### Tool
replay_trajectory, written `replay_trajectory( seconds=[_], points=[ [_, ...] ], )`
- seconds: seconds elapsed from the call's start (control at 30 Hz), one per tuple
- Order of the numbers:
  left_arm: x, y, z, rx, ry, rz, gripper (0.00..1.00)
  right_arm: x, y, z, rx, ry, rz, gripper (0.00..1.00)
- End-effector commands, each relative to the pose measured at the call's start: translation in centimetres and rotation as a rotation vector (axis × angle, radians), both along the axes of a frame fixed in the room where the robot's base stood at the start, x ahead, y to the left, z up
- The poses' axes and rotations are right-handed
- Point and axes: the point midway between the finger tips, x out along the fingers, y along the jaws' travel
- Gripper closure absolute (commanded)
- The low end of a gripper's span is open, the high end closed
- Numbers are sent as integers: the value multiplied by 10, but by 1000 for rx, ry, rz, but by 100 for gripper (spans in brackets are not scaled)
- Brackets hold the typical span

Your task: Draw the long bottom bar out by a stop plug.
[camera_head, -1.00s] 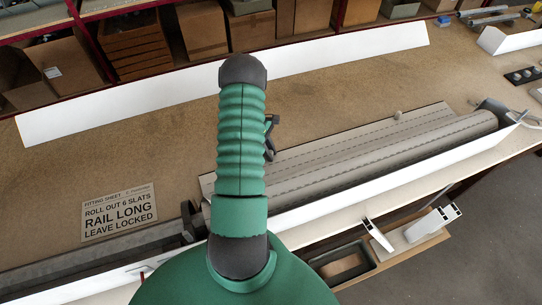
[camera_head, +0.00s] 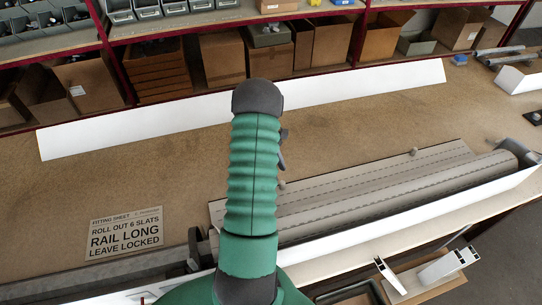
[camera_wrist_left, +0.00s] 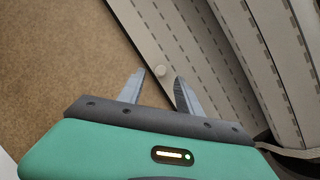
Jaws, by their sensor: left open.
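The shutter's long bottom bar (camera_head: 438,153) is the pale strip along the far edge of the slatted curtain, beside the thick roll (camera_head: 400,188). One round stop plug (camera_head: 414,151) stands toward its right end. Another stop plug (camera_head: 282,185) shows just right of my green arm. My left gripper (camera_head: 284,150) is mostly hidden behind the arm in the head view. In the left wrist view its two fingers (camera_wrist_left: 158,80) are open and empty. A stop plug (camera_wrist_left: 160,71) shows between the fingertips on the bar (camera_wrist_left: 140,22); contact cannot be told. My right gripper is not in view.
A long white profile (camera_head: 330,102) lies behind on the brown bench. A fitting sheet (camera_head: 125,232) lies at the left. A white rail (camera_head: 430,212) runs along the bench front. Shelves with cardboard boxes (camera_head: 222,58) stand at the back. The bench between profile and curtain is clear.

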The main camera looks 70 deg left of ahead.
Motion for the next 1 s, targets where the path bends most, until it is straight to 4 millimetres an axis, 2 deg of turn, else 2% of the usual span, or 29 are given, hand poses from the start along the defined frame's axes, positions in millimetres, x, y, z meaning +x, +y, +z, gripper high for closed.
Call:
replay_trajectory(
  seconds=[0.2,0.4,0.9,1.0],
  points=[
    [-14,19,57,7,-2,0,58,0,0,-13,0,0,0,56],
    [-21,28,87,1,0,-1,58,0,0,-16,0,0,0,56],
    [-23,29,93,0,1,-1,58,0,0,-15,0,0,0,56],
    [-22,29,103,1,0,-1,58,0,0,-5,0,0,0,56]
  ],
)
